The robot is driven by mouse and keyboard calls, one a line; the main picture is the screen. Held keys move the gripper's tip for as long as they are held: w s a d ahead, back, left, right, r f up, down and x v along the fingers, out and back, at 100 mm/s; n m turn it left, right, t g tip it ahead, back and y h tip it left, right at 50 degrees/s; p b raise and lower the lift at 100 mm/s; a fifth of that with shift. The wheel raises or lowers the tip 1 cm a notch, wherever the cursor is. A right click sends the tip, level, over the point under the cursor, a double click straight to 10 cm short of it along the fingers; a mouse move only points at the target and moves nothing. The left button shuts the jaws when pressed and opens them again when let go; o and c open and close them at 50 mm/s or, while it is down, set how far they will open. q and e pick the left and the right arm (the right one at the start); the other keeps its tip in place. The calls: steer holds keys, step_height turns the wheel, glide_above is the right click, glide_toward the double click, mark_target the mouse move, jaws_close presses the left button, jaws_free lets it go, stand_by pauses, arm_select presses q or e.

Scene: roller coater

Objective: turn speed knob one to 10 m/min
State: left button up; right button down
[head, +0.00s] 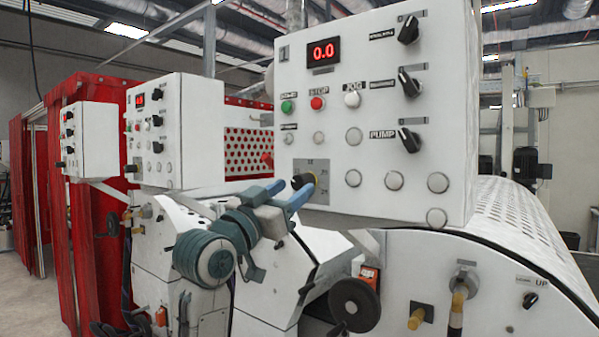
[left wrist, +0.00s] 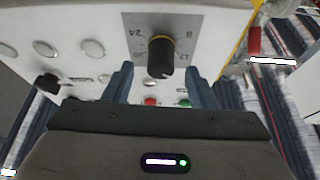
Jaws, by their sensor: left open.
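The speed knob (head: 303,181) is a black knob with a yellow ring at its base, on a grey dial plate (head: 324,172) low on the nearest white control panel (head: 265,105). The red display (head: 323,52) above it reads 0.0. In the left wrist view the knob (left wrist: 160,62) stands out from the numbered dial plate (left wrist: 190,22); its exact pointer setting is hard to read. My left gripper (head: 291,190) is open at the knob. Its two blue fingers (left wrist: 160,80) flank the knob with gaps on both sides. My right gripper is not in view.
A green button (head: 288,106), a red stop button (head: 317,103) and a white jog button (head: 352,99) sit above the dial. Black selector switches (head: 409,140) line the panel's right side. A black handwheel (head: 354,304) is below. Two similar panels (head: 152,125) stand farther left.

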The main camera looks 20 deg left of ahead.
mark_target(296, 185)
arm_select(q)
steer(key=shift+p+x, duration=0.45)
steer(key=shift+x, duration=0.8)
steer(key=shift+w+d+r, duration=0.1)
steer(key=shift+w+r, duration=0.1)
steer(key=shift+w, duration=0.3)
steer(key=c, duration=1)
steer(key=shift+o, duration=0.2)
